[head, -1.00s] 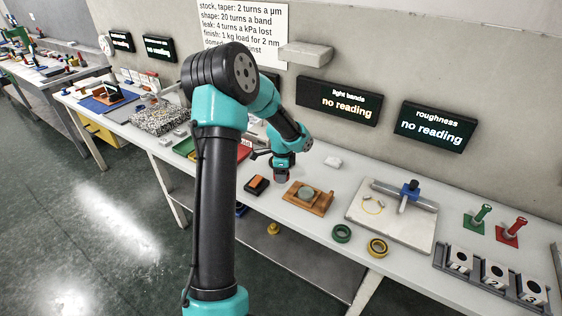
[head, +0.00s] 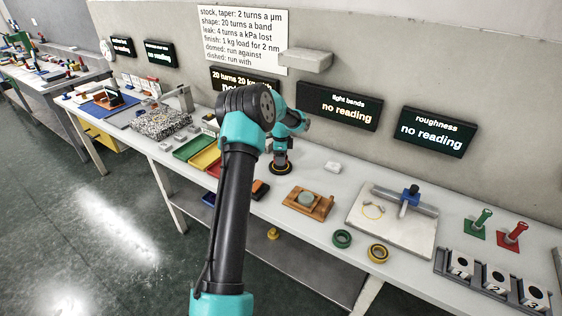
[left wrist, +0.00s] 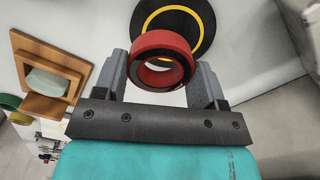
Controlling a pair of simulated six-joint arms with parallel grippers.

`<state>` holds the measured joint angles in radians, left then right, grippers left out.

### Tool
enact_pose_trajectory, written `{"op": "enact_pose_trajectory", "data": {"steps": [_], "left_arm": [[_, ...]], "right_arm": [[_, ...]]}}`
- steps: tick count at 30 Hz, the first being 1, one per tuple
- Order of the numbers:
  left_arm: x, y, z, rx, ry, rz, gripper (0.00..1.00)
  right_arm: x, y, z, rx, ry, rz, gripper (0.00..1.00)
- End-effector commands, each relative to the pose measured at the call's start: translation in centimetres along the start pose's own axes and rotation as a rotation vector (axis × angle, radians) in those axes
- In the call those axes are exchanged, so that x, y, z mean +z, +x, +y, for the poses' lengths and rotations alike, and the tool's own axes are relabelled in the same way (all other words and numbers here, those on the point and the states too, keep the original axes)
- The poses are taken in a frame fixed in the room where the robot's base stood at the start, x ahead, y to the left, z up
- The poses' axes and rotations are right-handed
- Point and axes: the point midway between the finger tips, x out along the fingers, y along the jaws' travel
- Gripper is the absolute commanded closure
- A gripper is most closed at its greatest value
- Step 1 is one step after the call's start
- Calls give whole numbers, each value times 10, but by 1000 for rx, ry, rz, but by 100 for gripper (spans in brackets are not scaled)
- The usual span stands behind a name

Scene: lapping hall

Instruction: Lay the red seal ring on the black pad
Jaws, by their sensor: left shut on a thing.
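The red seal ring (left wrist: 160,42) is held between the two fingers of my left gripper (left wrist: 162,66) in the left wrist view. The round black pad (left wrist: 182,22), marked with a yellow circle, lies just beyond the ring, and the ring covers part of it from that camera. In the head view my left gripper (head: 281,160) is directly over the black pad (head: 291,171) on the white bench. I cannot tell whether the ring touches the pad. My right gripper is not in view.
A wooden block fixture (head: 322,208) stands right of the pad and a white block (head: 333,167) lies behind. An orange-topped black block (head: 260,188) is in front. Green (head: 342,239) and yellow (head: 378,253) rings lie near the front edge. Coloured trays (head: 193,147) stand left.

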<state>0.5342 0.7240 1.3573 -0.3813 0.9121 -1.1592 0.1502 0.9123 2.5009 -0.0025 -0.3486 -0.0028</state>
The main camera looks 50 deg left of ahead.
Motion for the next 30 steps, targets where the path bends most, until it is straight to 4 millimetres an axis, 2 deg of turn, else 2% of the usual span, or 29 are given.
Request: {"op": "enact_pose_trajectory", "data": {"steps": [4, 15, 24, 30], "left_arm": [[2, 2, -13, -1, 0, 0, 60], [2, 2, -15, 1, 1, 0, 60], [2, 33, -15, 2, 1, 0, 60], [2, 36, -15, 0, 1, 0, 60]], "right_arm": [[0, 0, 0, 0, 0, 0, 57], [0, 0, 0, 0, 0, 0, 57], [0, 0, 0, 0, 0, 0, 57], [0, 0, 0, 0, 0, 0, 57]]}}
